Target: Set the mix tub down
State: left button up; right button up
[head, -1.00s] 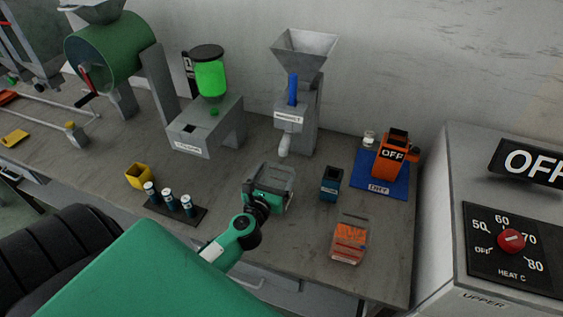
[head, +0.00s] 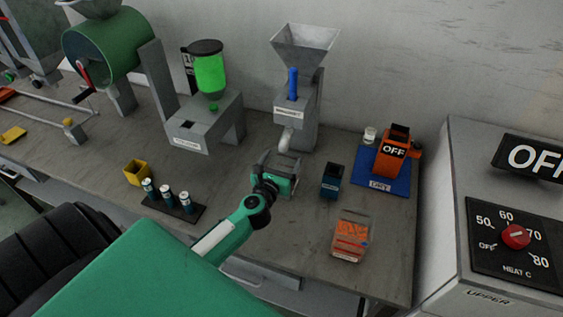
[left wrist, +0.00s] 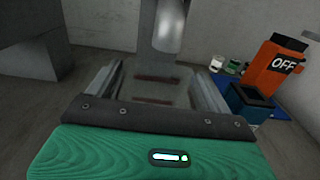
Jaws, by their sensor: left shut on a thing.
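The mix tub looks like a see-through tub (left wrist: 156,89) between my left fingers in the left wrist view, with two dark reddish bars across it. My left gripper (head: 276,167) is shut on it. In the head view the gripper hides most of the tub. It is over the middle of the bench, in front of the hopper dispenser's pale spout (head: 285,139). The spout also shows just beyond the fingers in the left wrist view (left wrist: 168,28). I cannot tell whether the tub touches the bench. My right gripper is not in view.
A dark blue open box (head: 332,181) stands right of the gripper. A clear container with orange contents (head: 350,237) is nearer. An orange device (head: 392,153) marked OFF stands on a blue mat (head: 397,184). A vial rack (head: 184,214) is at left. Bare bench lies between.

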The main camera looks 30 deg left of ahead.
pick_arm(q)
jog(key=shift+f, duration=0.1)
jog(key=o, duration=1.3)
jog(key=shift+c, duration=0.2)
jog(key=b+v, duration=0.2)
jog(key=v, duration=1)
jog(key=shift+b, duration=0.35)
